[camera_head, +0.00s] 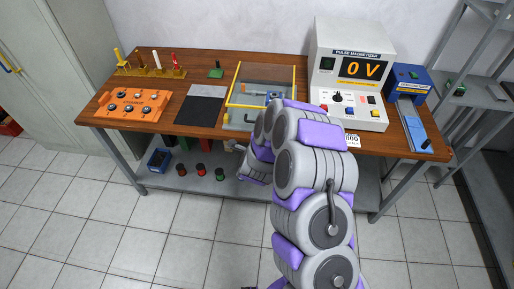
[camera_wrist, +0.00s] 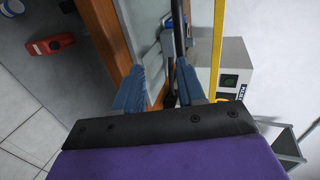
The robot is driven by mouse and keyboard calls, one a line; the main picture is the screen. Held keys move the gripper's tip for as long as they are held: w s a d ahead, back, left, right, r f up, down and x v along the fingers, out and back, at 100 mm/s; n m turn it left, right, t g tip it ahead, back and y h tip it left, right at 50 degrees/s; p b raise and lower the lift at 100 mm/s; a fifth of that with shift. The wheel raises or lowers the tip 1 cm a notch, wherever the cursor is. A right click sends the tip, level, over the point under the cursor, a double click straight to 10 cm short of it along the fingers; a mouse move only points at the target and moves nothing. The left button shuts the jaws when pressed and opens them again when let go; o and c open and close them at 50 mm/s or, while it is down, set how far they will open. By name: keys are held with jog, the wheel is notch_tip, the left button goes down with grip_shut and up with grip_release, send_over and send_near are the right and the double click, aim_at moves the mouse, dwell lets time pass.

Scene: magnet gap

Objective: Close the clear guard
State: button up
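The clear guard (camera_head: 265,72) shows in the head view as a see-through panel with yellow edges, at the middle of the workbench over a grey fixture (camera_head: 242,116). My arm hides part of its right side, and its exact angle is hard to tell. In the wrist view a yellow bar (camera_wrist: 218,45), apparently an edge of the guard, passes just right of my gripper (camera_wrist: 161,92). The two blue fingers are apart, with the bench edge and a dark rod visible beyond and between them. Nothing is clearly held. In the head view my arm hides the fingers.
An orange panel (camera_head: 131,105) and a dark mat (camera_head: 200,107) lie to the left. A lower shelf (camera_head: 215,184) holds several small items.

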jog(key=p+v, duration=1.4)
jog(key=v, duration=0.1)
jog(key=shift+r, duration=0.35)
jog(key=shift+s, duration=0.15)
jog(key=shift+a, duration=0.1)
